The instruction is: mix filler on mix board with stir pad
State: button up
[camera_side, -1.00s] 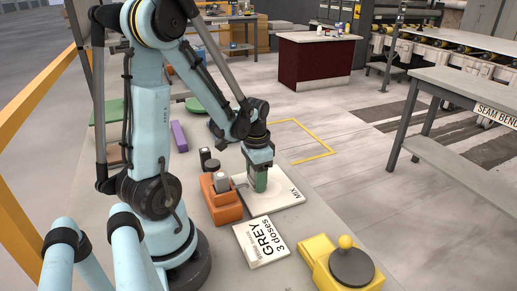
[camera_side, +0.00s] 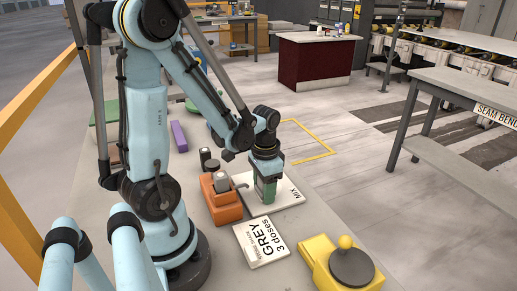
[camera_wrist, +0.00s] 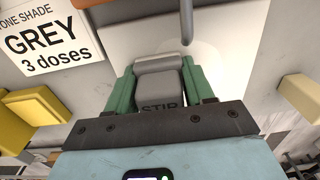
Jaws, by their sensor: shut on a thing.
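My gripper (camera_side: 265,190) has green fingers and points down over the white mix board (camera_side: 289,198), marked MIX. In the wrist view, my gripper (camera_wrist: 164,92) is shut on the grey stir pad (camera_wrist: 160,88), with a finger on each side and the letters STIR partly covered. The board also shows beyond the pad in the wrist view (camera_wrist: 226,50), with a paler patch on it; I cannot tell if this is filler. The pad's underside is hidden, so I cannot tell whether it touches the board.
An orange holder (camera_side: 226,211) with a grey piece stands just left of the board. A card reading GREY, 3 doses (camera_side: 262,243), lies in front. A yellow unit with a dark disc (camera_side: 350,268) is at the front right.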

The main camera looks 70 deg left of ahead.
jog(key=shift+s+d, duration=0.1)
jog(key=shift+d, duration=0.3)
jog(key=shift+a+r, duration=0.15)
jog(key=shift+r, duration=2.8)
jog(key=shift+r, duration=1.5)
